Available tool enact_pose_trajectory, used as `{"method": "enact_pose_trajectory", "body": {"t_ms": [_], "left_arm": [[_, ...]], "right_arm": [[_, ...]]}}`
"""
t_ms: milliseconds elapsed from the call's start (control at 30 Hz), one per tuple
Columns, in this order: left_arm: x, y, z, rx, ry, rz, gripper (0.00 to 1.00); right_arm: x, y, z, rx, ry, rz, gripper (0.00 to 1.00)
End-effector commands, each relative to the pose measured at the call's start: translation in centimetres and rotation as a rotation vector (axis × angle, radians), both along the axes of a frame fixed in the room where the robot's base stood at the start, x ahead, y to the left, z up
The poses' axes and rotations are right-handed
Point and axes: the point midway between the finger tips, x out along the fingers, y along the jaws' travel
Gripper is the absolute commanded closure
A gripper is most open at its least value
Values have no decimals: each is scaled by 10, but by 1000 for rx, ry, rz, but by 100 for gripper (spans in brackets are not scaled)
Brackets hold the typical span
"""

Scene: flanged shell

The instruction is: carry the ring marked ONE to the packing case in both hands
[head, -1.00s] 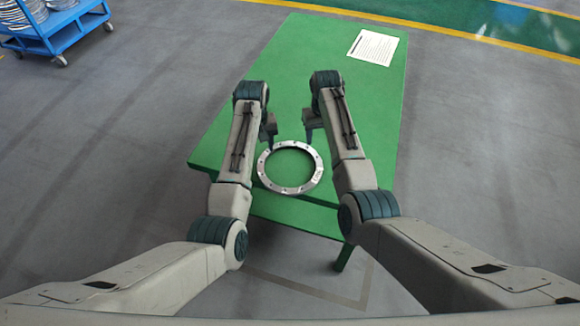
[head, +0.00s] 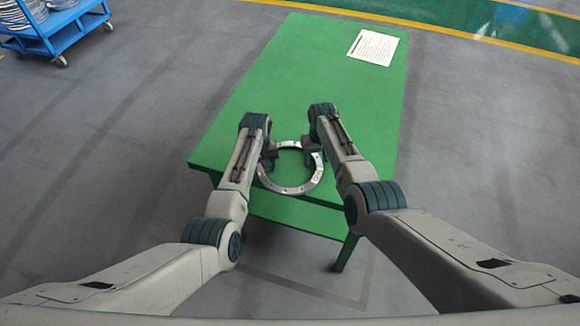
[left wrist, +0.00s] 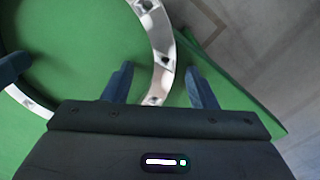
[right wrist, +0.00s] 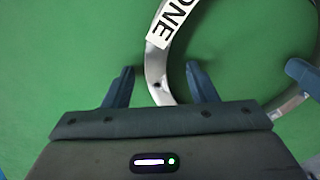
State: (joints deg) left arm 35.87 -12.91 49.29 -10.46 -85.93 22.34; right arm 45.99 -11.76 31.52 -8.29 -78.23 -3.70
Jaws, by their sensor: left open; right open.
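The ring (head: 290,189) is a silver flange with bolt holes, lying flat on the green table near its front edge. Its ONE label shows in the right wrist view (right wrist: 172,22). My left gripper (head: 268,158) is at the ring's left side. In the left wrist view the open fingers (left wrist: 160,85) stand on either side of the ring's band. My right gripper (head: 312,155) is at the ring's right side. In the right wrist view its open fingers (right wrist: 160,85) also straddle the band. I cannot tell whether any finger touches it. No packing case is in view.
The green table (head: 320,70) is bare behind the ring, apart from a white printed sheet (head: 373,47) at its far right. A blue cart (head: 55,30) with metal parts stands on the grey floor at the far left.

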Motion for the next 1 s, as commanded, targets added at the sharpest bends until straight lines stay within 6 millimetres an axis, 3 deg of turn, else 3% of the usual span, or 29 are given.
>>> {"method": "enact_pose_trajectory", "body": {"t_ms": [233,500,1000], "left_arm": [[0,0,0,0,0,0,50],[0,0,0,0,0,0,100],[0,0,0,0,0,0,100]], "right_arm": [[0,0,0,0,0,0,50],[0,0,0,0,0,0,100],[0,0,0,-1,0,1,100]]}}
